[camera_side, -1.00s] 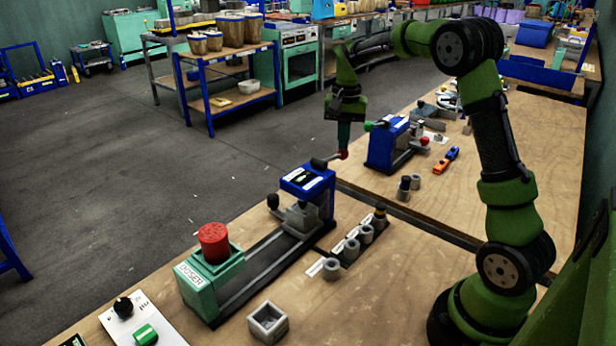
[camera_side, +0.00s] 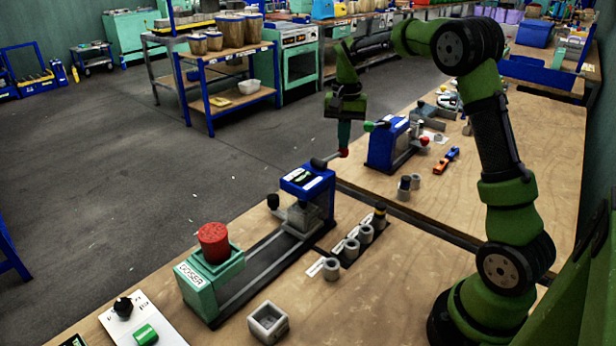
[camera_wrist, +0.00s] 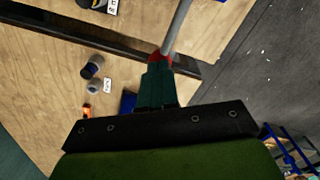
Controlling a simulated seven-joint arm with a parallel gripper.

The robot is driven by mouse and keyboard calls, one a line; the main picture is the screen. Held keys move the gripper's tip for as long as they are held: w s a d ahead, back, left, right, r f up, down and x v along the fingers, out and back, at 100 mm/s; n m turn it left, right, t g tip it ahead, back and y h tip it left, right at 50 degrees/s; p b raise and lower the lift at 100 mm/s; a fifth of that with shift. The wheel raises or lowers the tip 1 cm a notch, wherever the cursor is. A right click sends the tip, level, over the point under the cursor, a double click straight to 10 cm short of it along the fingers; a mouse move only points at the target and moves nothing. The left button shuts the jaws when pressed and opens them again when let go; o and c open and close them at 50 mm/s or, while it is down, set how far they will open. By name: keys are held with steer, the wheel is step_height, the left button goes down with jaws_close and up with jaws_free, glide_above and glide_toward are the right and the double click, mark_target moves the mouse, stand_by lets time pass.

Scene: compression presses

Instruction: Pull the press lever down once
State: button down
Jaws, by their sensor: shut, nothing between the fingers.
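The blue press (camera_side: 308,181) stands on the near bench. Its grey lever (camera_side: 326,160) sticks up and out to the right, ending in a red knob (camera_side: 343,154). My gripper (camera_side: 344,146) points down with its fingers together and empty, right over the knob. In the wrist view my gripper's fingertips (camera_wrist: 158,68) cover part of the red knob (camera_wrist: 161,56), and the grey lever (camera_wrist: 177,27) runs up from it. I cannot tell whether the fingertips touch the knob.
A second blue press (camera_side: 388,146) with a green lever knob (camera_side: 370,126) stands close to the right of my gripper. A green doser (camera_side: 207,275) with a red top and several grey cups (camera_side: 351,248) are on the near bench. The floor at left is open.

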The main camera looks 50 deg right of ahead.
mark_target(343, 151)
step_height(343, 151, up, 11)
stand_by(1.2)
steer(key=shift+f, duration=0.1)
steer(key=s+a+f+n+t+y, duration=0.1)
steer(key=s+a+n+t, duration=0.2)
steer(key=s+a, duration=0.6)
steer(key=s+a+f+n+t+y, duration=0.1)
steer(key=s+a+n+t, duration=0.3)
steer(key=s+a, duration=0.6)
steer(key=shift+s+a+f+n, duration=0.2)
steer(key=shift+a+f+n, duration=0.3)
steer(key=shift+a+f, duration=0.45)
